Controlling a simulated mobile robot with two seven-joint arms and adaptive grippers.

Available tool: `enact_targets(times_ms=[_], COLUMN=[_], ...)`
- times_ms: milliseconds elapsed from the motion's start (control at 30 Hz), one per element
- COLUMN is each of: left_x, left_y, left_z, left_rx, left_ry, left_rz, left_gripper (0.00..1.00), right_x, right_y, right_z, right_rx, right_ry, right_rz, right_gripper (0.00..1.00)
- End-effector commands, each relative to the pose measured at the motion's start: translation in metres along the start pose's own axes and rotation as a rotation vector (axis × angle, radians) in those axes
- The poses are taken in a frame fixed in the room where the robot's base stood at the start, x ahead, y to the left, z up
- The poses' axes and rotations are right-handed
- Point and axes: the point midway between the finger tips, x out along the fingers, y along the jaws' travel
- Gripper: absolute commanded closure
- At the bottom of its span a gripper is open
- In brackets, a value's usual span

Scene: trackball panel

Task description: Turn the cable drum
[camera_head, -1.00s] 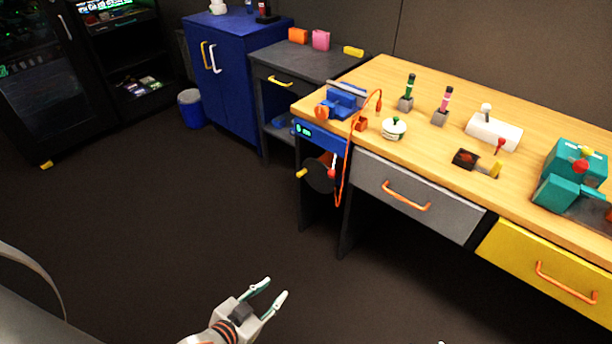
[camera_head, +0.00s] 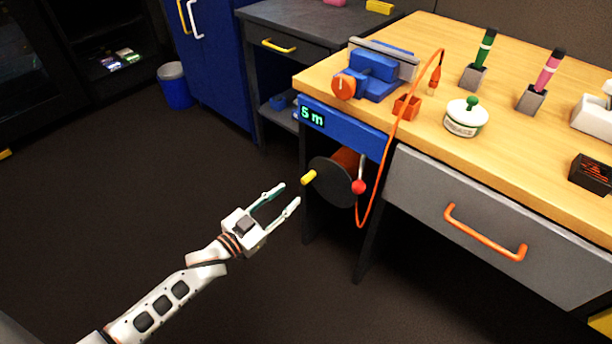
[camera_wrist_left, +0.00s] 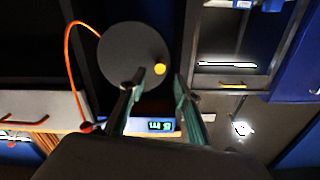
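The cable drum (camera_head: 330,184) is a dark disc under the left end of the workbench, with a yellow crank knob (camera_head: 308,177) on its face and a red ball (camera_head: 358,187) at its right. An orange cable (camera_head: 394,128) runs from it up to the bench top. A blue panel above it (camera_head: 347,131) reads "5 m". My left gripper (camera_head: 283,197) is open and empty, a little left of and below the knob, apart from it. In the left wrist view the drum (camera_wrist_left: 122,57) and yellow knob (camera_wrist_left: 160,69) lie ahead of the open fingers (camera_wrist_left: 158,88). My right gripper is out of view.
A blue vise (camera_head: 376,72), a white-and-green pot (camera_head: 466,117) and upright tools stand on the wooden bench (camera_head: 440,65). A grey drawer (camera_head: 480,210) is right of the drum. A grey side table (camera_head: 330,30) stands behind.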

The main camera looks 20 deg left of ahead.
Motion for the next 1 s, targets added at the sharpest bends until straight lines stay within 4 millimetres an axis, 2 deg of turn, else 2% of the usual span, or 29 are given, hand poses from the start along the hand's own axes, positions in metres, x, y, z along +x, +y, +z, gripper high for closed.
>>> enact_targets(times_ms=[167, 400, 600, 733, 1000], left_x=[0.015, 0.049, 0.071, 0.078, 0.080], left_y=[-0.001, 0.000, 0.000, -0.001, -0.001], left_z=[-0.002, 0.000, 0.000, -0.002, -0.003], left_rx=[0.000, 0.000, 0.000, 0.000, 0.001], left_ry=[0.007, 0.004, 0.002, 0.005, 0.006], left_rz=[0.001, 0.001, 0.001, 0.000, 0.000], left_gripper=[0.68, 0.68, 0.68, 0.68, 0.68], right_x=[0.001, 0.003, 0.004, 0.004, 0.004], right_y=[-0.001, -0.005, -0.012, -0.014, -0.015], right_z=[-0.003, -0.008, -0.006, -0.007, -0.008], right_rx=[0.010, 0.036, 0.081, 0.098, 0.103], right_ry=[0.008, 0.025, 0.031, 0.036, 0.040], right_rz=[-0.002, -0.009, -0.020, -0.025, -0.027], right_gripper=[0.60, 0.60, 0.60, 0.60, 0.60])
